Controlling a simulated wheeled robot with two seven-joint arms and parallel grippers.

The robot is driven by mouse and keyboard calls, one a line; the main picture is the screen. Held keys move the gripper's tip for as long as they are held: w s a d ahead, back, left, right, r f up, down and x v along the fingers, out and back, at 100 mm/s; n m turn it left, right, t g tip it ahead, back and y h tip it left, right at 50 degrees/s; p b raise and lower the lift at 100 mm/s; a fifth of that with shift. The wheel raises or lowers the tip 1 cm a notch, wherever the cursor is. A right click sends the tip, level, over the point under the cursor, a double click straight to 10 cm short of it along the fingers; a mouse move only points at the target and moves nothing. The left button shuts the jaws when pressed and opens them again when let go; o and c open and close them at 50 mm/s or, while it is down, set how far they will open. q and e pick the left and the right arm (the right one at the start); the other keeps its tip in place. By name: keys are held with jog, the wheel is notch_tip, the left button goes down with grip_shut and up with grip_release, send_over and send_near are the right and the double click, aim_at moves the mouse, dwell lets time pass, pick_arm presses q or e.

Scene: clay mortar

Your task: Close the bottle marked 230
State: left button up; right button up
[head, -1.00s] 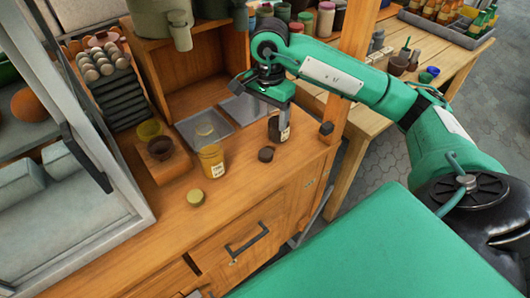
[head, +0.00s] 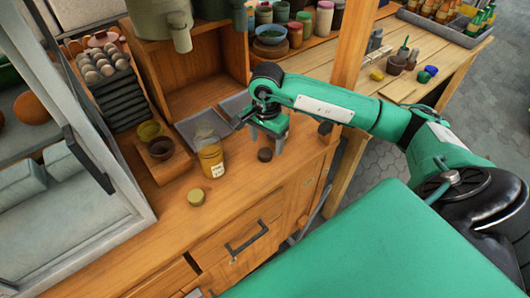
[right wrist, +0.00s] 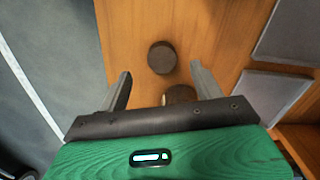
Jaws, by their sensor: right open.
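My right gripper (head: 276,148) is open and empty above the wooden counter, pointing down. A dark round lid (head: 264,154) lies on the counter beside it; in the right wrist view the lid (right wrist: 162,57) shows ahead, between the lines of the two fingers (right wrist: 160,80). A brown round top (right wrist: 180,95), apparently the dark bottle, is partly hidden by the gripper body there. In the head view the gripper covers that bottle. A yellow bottle (head: 211,160) with a pale label stands open to the left. A yellowish lid (head: 196,197) lies in front of it. The label numbers are unreadable.
Small bowls (head: 160,148) stand on a wooden block left of the yellow bottle. Grey mats (head: 192,128) lie behind. A wooden post (head: 345,65) and a dark knob (head: 325,128) are near the right edge. The counter's front is clear.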

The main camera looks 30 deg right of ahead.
aim_at(265, 152)
notch_tip(265, 152, down, 4)
jog(key=shift+w+a+r+p, duration=0.1)
jog(key=shift+w+r+p, duration=0.1)
jog(key=shift+p, duration=0.15)
jog(key=shift+f, duration=0.15)
pick_arm(q)
jog(key=shift+s+d, duration=0.15)
jog(key=shift+s, duration=0.6)
pick_arm(e)
jog(key=shift+c, duration=0.2)
jog(key=c, duration=1)
pick_arm(q)
jog(key=shift+a, duration=0.6)
